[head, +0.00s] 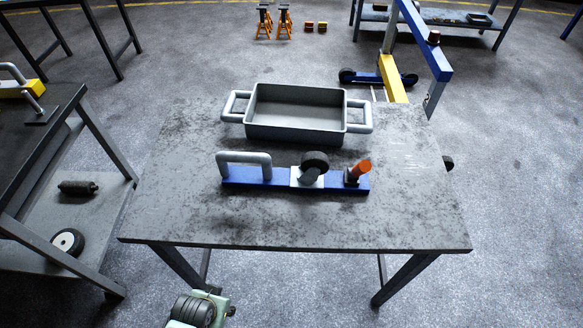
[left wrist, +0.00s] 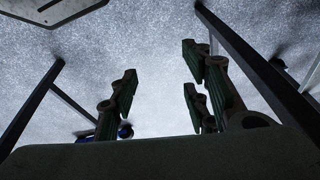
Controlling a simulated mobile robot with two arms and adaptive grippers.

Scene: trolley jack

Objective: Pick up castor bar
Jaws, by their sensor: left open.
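The castor bar (head: 278,178) is a blue bar lying lengthwise across the table. It has a grey loop handle (head: 244,165) at its left, a dark castor wheel (head: 315,162) on a pale bracket near the middle, and an orange-topped part (head: 358,171) at its right end. In the left wrist view my left gripper (left wrist: 160,78) is open, with nothing seen between its green-padded fingers and floor beyond. Part of my left arm shows at the bottom of the head view, below the table's front edge and apart from the bar. My right gripper is out of view.
The grey table (head: 200,220) is clear in front of the bar. A grey tray (head: 295,135) with two side handles stands just behind it. A dark workbench (head: 40,130) is at the left. A blue and yellow crane (head: 392,78) stands behind the table, with orange stands (head: 284,24) farther back.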

